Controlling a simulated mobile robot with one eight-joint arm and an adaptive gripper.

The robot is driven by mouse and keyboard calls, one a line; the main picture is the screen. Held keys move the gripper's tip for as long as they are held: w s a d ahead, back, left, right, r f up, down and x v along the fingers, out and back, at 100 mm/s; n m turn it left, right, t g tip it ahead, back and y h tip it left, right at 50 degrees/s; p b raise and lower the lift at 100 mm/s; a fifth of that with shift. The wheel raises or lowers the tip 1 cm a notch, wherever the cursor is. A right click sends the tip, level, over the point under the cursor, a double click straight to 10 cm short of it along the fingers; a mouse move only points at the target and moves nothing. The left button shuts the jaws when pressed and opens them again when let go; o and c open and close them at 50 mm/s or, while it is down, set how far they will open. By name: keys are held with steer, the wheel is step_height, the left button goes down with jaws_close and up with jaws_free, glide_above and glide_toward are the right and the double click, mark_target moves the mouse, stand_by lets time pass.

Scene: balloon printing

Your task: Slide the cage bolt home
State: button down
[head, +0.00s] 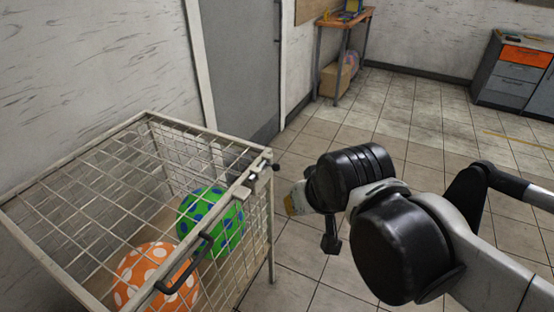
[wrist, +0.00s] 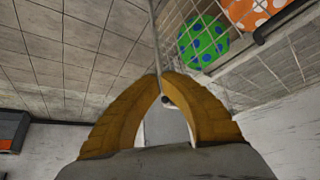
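The wire cage (head: 60,165) stands at the left in the head view. Its small metal bolt (head: 261,171) sits at the right corner of the top frame, with a dark round knob (head: 277,167) at its end. My gripper (head: 289,206) is just right of that corner and lower in the picture, its yellow fingers pointing toward the cage. In the wrist view its curved fingers (wrist: 161,76) come together at the tips. A dark knob (wrist: 166,100) shows in the gap behind the tips; I cannot tell whether they touch it. How far the bolt is slid is too small to tell.
A green ball with blue dots (head: 212,218) and an orange ball with white dots (head: 152,272) lie inside the cage. A dark handle (head: 185,270) is on the cage's near side. A wooden table (head: 345,22) and grey drawers (head: 510,75) stand at the back. The tiled floor between is clear.

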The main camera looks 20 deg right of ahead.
steer(key=w+d+r+m+g+p, duration=0.25)
steer(key=w+r+p, duration=0.35)
steer(key=w, duration=0.6)
steer(key=w+d+f+m+h+p, duration=0.1)
steer(key=w+f+m+p, duration=0.1)
steer(key=w, duration=0.4)
steer(key=w+d+f+m+g+h+p, duration=0.1)
steer(key=w+f+m+p, duration=0.1)
steer(key=w, duration=0.4)
steer(key=shift+d+p, duration=0.25)
steer(key=shift+p, duration=0.6)
step_height(320, 180, down, 9)
steer(key=b, duration=0.4)
steer(key=shift+s+a+r+b, duration=0.15)
steer(key=shift+s+a+b, duration=0.1)
steer(key=shift+b, duration=0.1)
steer(key=shift+s, duration=0.1)
